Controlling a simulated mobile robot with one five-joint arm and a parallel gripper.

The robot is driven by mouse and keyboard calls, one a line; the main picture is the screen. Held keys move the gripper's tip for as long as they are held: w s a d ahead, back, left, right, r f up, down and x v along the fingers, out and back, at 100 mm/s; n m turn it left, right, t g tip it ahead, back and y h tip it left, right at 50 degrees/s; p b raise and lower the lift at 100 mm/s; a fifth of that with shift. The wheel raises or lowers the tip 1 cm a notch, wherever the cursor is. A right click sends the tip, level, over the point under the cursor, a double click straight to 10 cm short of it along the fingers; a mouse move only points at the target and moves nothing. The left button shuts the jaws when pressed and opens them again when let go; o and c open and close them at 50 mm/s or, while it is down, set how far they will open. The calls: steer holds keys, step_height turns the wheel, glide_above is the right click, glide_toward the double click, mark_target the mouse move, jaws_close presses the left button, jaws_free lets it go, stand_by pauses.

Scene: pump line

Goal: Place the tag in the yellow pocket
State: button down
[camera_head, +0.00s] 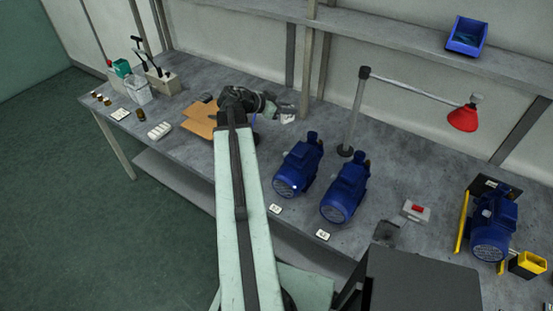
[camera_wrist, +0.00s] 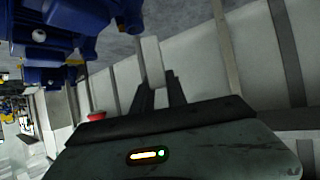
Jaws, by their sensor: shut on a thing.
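My gripper (camera_wrist: 161,92) is shut on a pale, flat tag (camera_wrist: 152,56), which stands out past the fingertips in the wrist view. In the head view the end of my arm reaches over the back of the bench, left of the blue pumps, and the gripper is small and partly hidden by my wrist. The yellow pocket (camera_head: 527,265) is at the far right of the bench, beside the right-hand blue pump, well apart from my gripper. Its dark opening faces up.
Two blue pumps (camera_head: 298,168) (camera_head: 344,192) stand mid-bench, with a third pump (camera_head: 494,225) by yellow bars. A red lamp (camera_head: 463,117) on a grey post overhangs the bench. A cardboard piece (camera_head: 200,122) lies at left. A blue bin (camera_head: 466,36) sits on the shelf.

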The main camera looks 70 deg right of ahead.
steer(key=w+f+b, duration=0.2)
steer(key=w, duration=0.2)
steer(key=b, duration=1.2)
glide_above(275, 163)
step_height(275, 163, down, 11)
steer(key=shift+n+t+h, duration=0.3)
steer(key=shift+n, duration=0.1)
step_height(275, 163, down, 11)
steer(key=b, duration=1)
steer(key=shift+d+r, duration=0.1)
steer(key=shift+r, duration=0.05)
steer(key=shift+s+r, duration=0.1)
steer(key=shift+r, duration=0.1)
steer(key=shift+f, duration=0.15)
steer(key=c, duration=1.3)
jaws_free()
steer(key=shift+c, duration=0.2)
